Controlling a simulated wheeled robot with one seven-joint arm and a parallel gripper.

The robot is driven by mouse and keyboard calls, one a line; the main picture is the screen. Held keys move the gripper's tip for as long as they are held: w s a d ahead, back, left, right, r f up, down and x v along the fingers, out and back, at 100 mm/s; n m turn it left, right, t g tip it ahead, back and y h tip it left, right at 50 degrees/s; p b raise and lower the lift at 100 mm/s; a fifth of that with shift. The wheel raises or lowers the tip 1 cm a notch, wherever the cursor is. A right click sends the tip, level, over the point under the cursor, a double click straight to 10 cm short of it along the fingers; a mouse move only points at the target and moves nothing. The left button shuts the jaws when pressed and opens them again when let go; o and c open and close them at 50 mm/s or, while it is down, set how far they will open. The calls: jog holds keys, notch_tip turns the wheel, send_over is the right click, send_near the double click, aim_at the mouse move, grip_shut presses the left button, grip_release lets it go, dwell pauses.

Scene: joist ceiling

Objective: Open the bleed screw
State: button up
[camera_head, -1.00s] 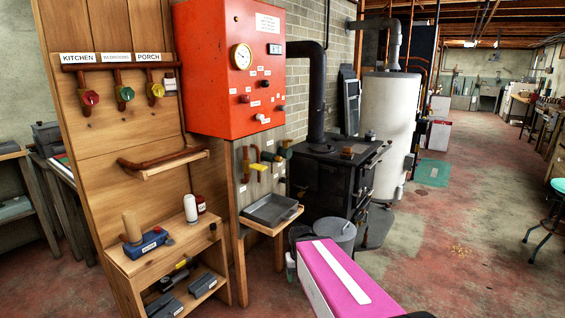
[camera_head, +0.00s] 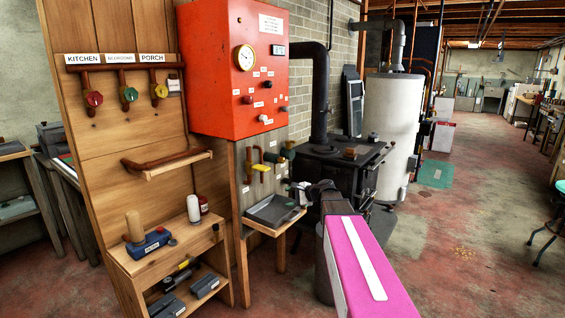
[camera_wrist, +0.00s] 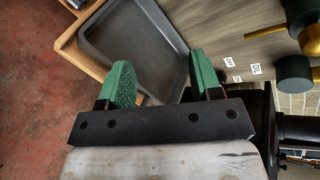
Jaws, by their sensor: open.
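My gripper (camera_wrist: 164,80) is open in the wrist view, its two green pads apart with nothing between them. It hangs over the grey tray. In the head view my gripper (camera_head: 312,190) is a dark shape at the tray's right side. The board under the red boiler (camera_head: 238,75) carries a yellow-handled valve (camera_head: 260,167) and dark green round fittings (camera_head: 288,150). The wrist view shows dark green fittings (camera_wrist: 293,75) and a brass piece (camera_wrist: 311,40) at upper right, beside small labels (camera_wrist: 229,62). I cannot tell which fitting is the bleed screw.
The grey tray (camera_wrist: 92,43) sits in a wooden ledge below the valves. A black stove (camera_head: 345,160) stands close behind my arm. A wooden shelf with a blue tool (camera_head: 150,243) is at left. Open floor (camera_head: 470,240) lies to the right.

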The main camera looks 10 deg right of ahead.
aim_at(284, 161)
jog(key=w+d+r+m+t+y, duration=0.2)
jog(key=w+d+r+m+t, duration=0.35)
jog(key=w+r, duration=0.4)
jog(key=shift+g, duration=0.45)
jog(key=w+a, duration=0.1)
jog(key=a, duration=0.1)
jog(key=w+a+r, duration=0.1)
jog(key=w+a, duration=0.1)
jog(key=w+a+r, duration=0.1)
jog(key=w+a, duration=0.1)
jog(key=a, duration=0.1)
jog(key=shift+w, duration=0.15)
jog(key=c, duration=0.9)
